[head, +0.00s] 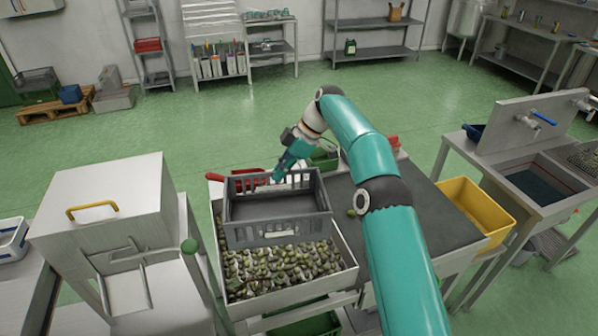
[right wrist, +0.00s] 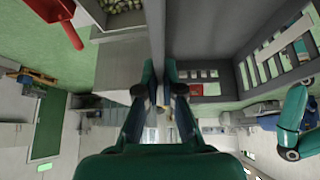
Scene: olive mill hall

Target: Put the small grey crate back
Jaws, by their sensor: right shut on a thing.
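The small grey crate (head: 280,230) is over the far part of a pale bin of olives (head: 345,272) in the head view. It looks empty, with slotted walls. I cannot tell whether it touches the bin. My right gripper (head: 279,175) is shut on its far wall, coming from above and behind. In the right wrist view the crate wall (right wrist: 156,30) runs down between the fingers of the right gripper (right wrist: 160,95), with the crate's inside to the right. My left gripper is not in view.
A red scoop (head: 228,176) lies beyond the crate's left corner. A dark worktop (head: 425,210) is right of the bin, partly behind my arm, with a yellow crate (head: 478,208) at its right. A metal hopper (head: 105,215) with a yellow handle stands left. Green floor behind is open.

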